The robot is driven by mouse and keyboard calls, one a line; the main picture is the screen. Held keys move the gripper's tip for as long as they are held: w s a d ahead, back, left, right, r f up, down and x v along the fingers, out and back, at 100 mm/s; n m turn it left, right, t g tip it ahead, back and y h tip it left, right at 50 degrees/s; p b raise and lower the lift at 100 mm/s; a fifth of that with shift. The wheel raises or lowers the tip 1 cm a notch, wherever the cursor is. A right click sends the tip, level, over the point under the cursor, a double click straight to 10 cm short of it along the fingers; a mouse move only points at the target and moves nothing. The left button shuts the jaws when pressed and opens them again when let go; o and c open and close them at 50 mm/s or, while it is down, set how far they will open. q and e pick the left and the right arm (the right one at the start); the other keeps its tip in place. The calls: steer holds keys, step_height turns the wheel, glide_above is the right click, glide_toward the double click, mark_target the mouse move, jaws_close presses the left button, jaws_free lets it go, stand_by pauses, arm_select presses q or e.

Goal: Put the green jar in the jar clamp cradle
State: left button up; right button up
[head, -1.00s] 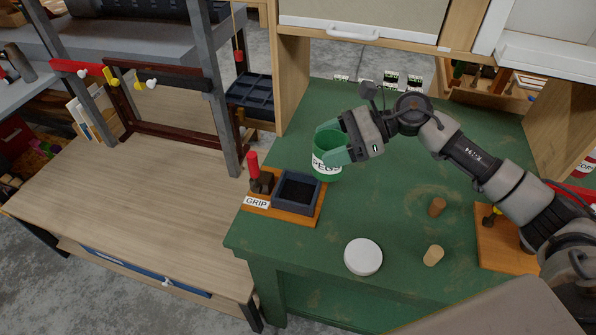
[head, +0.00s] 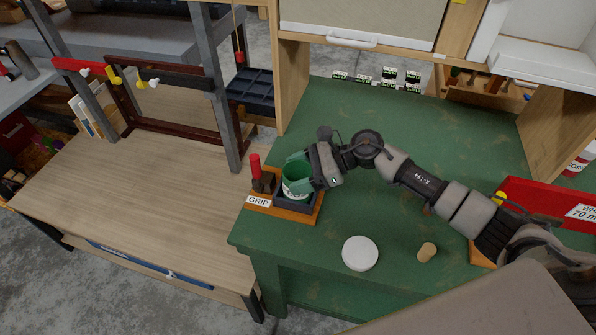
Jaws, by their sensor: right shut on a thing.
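The green jar (head: 294,184) has an open top and a white label, in the head view at left centre. My right gripper (head: 298,172) is shut on it from the right side. The jar is at the opening of the jar clamp cradle (head: 293,208), a dark grey square box on a wooden base marked GRIP. The jar's lower part is hidden by the cradle wall, and I cannot tell whether it rests on the cradle floor. A red-handled clamp lever (head: 256,168) stands upright left of the jar. My left gripper is not in view.
A round white lid (head: 360,253) and a cork-coloured peg (head: 427,252) lie on the green bench (head: 400,215). A red box (head: 545,215) stands at the right behind my arm. Small green-and-white items (head: 385,78) line the back. The wooden table on the left is mostly bare.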

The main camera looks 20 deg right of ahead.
steer(key=shift+f, duration=0.1)
steer(key=o, duration=1)
steer(key=shift+c, duration=0.2)
steer(key=shift+r, duration=0.25)
steer(key=b+v, duration=0.5)
steer(key=v, duration=0.7)
steer(key=shift+f, duration=0.1)
